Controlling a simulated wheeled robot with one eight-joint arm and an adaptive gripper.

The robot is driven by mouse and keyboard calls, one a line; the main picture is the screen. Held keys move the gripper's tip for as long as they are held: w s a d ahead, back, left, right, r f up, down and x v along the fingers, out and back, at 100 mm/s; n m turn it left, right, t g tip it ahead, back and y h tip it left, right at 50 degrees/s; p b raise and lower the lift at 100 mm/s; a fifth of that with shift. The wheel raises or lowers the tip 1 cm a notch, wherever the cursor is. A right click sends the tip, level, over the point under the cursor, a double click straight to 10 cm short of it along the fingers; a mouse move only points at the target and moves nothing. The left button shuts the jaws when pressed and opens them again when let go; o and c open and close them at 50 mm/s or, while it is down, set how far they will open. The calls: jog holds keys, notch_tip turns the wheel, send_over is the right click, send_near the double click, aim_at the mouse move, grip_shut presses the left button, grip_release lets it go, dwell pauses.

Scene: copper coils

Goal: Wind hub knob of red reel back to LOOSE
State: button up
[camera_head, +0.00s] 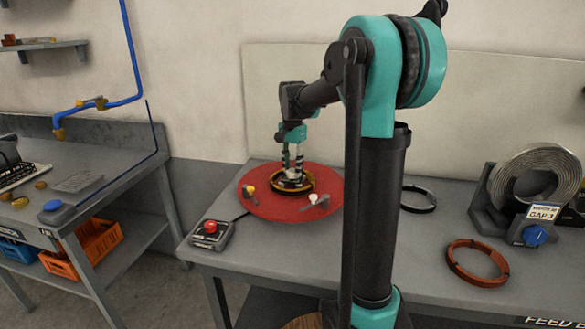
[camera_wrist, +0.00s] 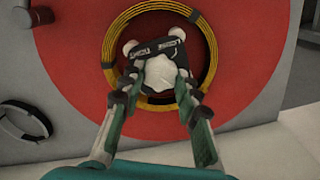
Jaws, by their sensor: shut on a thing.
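The red reel (camera_head: 265,206) lies flat on the grey bench in the head view and fills most of the wrist view (camera_wrist: 75,65). A yellow-banded coil (camera_wrist: 208,40) rings its centre. Inside the ring is a white hub knob (camera_wrist: 160,70) over a dark plate with white lettering. One word there seems to read LOOSE, upside down; the knob's exact setting I cannot tell. My gripper (camera_wrist: 160,85) points down over the hub, its two fingers shut on the hub knob from either side. The head view shows my gripper (camera_head: 292,168) above the reel centre, with the knob mostly hidden.
A grey box with a red button (camera_head: 210,227) sits at the bench's front left. A black ring (camera_head: 419,199), a copper ring (camera_head: 477,262) and a large metal coil on a stand (camera_head: 533,172) are to the right. Small yellow and white clips (camera_head: 319,200) stand on the reel.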

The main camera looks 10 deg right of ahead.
jog(key=shift+n, duration=0.3)
jog(key=n, duration=0.7)
jog(key=shift+n, duration=0.3)
jog(key=n, duration=0.4)
jog(key=shift+n, duration=0.3)
jog(key=shift+a+n, duration=0.1)
jog(key=shift+n, duration=1.9)
jog(key=o, duration=1.2)
jog(key=shift+c, duration=0.2)
jog(key=shift+r, duration=0.1)
